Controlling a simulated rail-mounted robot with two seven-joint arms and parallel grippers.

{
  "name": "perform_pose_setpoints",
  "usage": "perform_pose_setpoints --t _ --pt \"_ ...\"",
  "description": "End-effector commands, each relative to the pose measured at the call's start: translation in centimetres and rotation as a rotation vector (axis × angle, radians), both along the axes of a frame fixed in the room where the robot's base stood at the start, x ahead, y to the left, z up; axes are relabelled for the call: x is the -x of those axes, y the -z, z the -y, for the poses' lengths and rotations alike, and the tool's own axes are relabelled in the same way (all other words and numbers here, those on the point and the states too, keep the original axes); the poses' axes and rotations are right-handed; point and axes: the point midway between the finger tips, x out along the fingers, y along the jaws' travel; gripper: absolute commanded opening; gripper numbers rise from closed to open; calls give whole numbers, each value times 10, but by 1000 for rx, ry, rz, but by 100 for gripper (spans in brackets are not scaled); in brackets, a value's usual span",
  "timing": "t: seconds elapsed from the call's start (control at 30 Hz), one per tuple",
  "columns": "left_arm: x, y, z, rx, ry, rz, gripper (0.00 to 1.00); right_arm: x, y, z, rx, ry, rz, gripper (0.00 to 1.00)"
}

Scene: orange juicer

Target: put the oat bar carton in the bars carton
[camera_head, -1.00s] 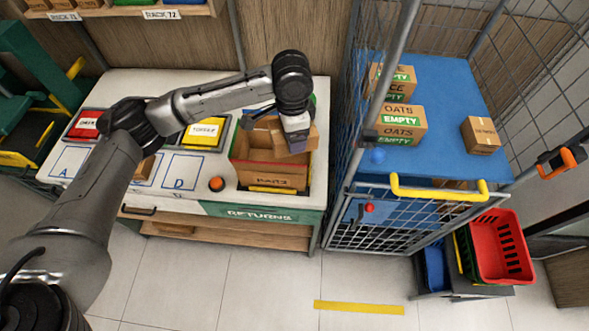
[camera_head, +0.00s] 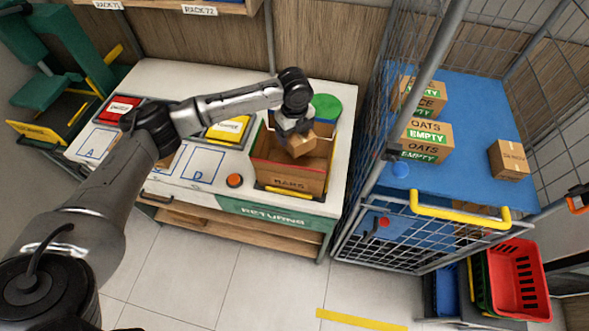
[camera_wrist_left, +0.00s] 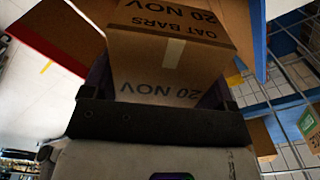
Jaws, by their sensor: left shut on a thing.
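My left gripper (camera_head: 296,126) is shut on the oat bar carton (camera_head: 303,146), a small brown box. It holds the carton, tilted, at the open top of the bars carton (camera_head: 285,183), an open box with "BARS" on its front. I cannot tell whether the held carton is below the rim. In the left wrist view the oat bar carton (camera_wrist_left: 170,62) sits between the fingers, its "OAT BARS" and "20 NOV" print showing. My right gripper is not in view.
The bars carton stands at the right end of the white returns counter (camera_head: 260,200). A green round lid (camera_head: 326,106) is behind it. A wire cage (camera_head: 366,170) stands close on the right, with oats cartons (camera_head: 425,140) on its blue shelf. An orange button (camera_head: 234,180) is left.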

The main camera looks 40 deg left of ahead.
Motion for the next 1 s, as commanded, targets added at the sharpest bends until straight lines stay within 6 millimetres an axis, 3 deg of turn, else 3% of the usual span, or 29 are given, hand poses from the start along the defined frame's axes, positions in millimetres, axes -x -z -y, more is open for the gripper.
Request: perform_pose_setpoints --t 0.5,0.83,1.0 --pt "0 110 -1 -1 10 -3 51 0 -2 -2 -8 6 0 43" --pt "0 134 -1 0 10 -1 51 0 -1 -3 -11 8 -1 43" --pt "0 157 0 0 10 -3 51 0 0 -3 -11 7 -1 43"
